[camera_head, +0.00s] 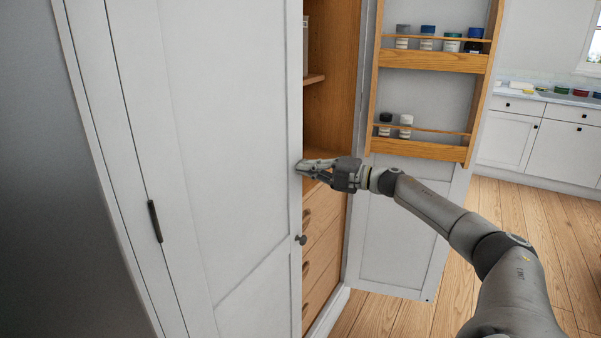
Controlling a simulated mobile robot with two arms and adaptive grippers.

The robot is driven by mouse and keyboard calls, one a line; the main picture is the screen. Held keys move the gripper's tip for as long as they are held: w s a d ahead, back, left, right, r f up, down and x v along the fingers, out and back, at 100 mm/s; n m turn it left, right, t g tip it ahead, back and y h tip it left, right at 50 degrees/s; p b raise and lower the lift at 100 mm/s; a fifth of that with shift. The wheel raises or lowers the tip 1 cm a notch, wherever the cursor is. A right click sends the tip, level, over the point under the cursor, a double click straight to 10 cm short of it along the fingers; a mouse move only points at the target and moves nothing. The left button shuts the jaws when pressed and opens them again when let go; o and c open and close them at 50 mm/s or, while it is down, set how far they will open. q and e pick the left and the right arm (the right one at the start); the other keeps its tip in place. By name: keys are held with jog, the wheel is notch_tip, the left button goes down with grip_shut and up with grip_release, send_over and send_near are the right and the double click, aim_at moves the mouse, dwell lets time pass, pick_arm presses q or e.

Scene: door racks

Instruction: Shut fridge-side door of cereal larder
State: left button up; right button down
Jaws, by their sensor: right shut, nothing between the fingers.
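The larder's left white door (235,130) fills the middle left of the head view, with a dark round knob (301,240) at its right edge. A dark grey surface stands on its left side. This door covers the left of the larder; how far it stands from fully shut is hard to tell. The right door (405,230) stands wide open. My right gripper (299,168) is shut and empty, its fingertips at the left door's right edge above the knob. Whether they touch it is unclear. My left gripper is out of view.
The open larder shows wooden shelves (314,79) and drawers (321,228). A wooden rack (425,150) with several jars hangs on the right door. White cabinets (535,135) with a counter stand at the back right. The wooden floor (530,215) between is clear.

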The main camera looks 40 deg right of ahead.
jog(key=shift+w+r, duration=0.15)
jog(key=shift+w, duration=0.1)
jog(key=shift+r, duration=0.2)
dwell(0.3)
